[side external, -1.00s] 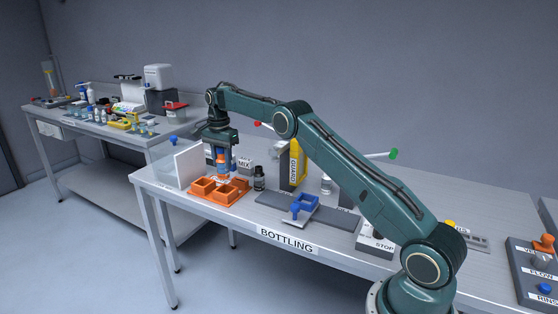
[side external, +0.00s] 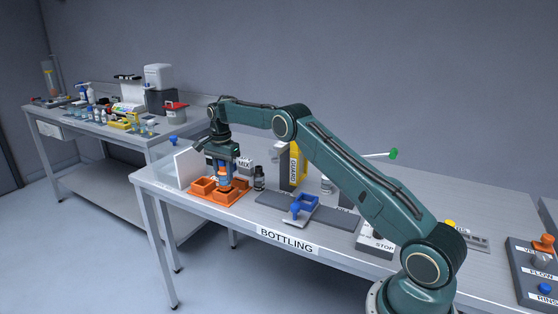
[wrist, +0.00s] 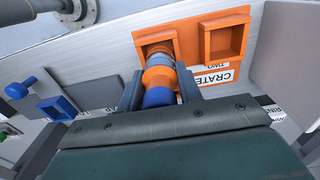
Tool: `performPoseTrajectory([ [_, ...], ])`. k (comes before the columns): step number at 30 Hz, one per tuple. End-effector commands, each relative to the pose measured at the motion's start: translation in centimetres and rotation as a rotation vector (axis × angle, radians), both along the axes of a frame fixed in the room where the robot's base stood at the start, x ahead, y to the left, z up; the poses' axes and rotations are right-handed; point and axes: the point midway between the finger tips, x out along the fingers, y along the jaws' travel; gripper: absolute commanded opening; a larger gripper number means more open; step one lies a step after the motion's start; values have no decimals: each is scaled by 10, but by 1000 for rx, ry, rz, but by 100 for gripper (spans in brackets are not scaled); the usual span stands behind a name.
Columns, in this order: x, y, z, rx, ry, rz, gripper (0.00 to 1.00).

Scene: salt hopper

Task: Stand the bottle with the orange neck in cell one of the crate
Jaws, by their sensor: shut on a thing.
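My gripper (wrist: 158,88) is shut on the bottle with the orange neck (wrist: 158,76), around its upper part. In the wrist view the bottle has an orange neck and a blue top, and its lower end reaches into a cell of the orange crate (wrist: 183,24). A second, empty cell lies to the right of it. In the side view my gripper (side external: 226,163) points down over the crate (side external: 236,196), with the bottle (side external: 224,181) upright and its base hidden by the crate walls. I cannot tell whether the base touches the cell floor.
A dark bottle (side external: 259,180) stands just right of the crate. A white panel (side external: 188,167) stands behind its left side. A blue holder (side external: 304,203) sits on a grey plate farther right, and a yellow gauge (side external: 295,163) stands behind. The front table strip is clear.

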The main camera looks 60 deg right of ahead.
Motion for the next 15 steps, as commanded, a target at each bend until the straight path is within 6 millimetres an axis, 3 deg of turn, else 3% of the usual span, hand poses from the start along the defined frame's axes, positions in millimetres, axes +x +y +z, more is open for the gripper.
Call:
performPoseTrajectory([
  [9,-1,0,-32,1,2,0,11],
  [15,0,0,-34,0,1,0,11],
])
